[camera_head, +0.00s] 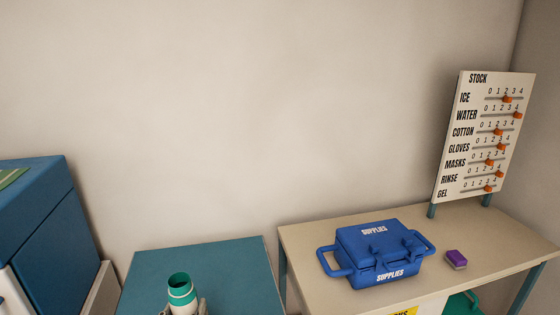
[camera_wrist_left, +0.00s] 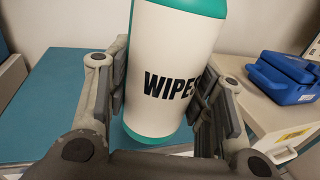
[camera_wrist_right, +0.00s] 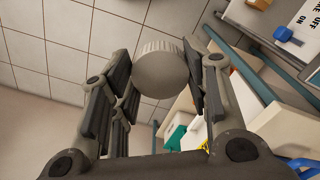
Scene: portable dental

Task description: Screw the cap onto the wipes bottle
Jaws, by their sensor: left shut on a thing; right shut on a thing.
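The wipes bottle (camera_wrist_left: 172,75) is white with teal bands and the word WIPES. In the left wrist view it stands between the fingers of my left gripper (camera_wrist_left: 165,105), which is shut on it. In the head view the bottle (camera_head: 182,292) shows at the bottom, its teal top open and uncapped, with the left fingertips (camera_head: 182,308) at its sides. A round, ribbed grey-white cap (camera_wrist_right: 160,70) is in the right wrist view, held between the fingers of my right gripper (camera_wrist_right: 158,75). The right gripper is out of the head view. The cap is apart from the bottle.
A teal-topped table (camera_head: 205,265) is below the bottle. To its right, a beige table (camera_head: 310,245) bears a blue supplies box (camera_head: 365,250), a purple-and-white block (camera_head: 456,259) and a stock board (camera_head: 482,135). A large blue box (camera_head: 40,220) stands at the left.

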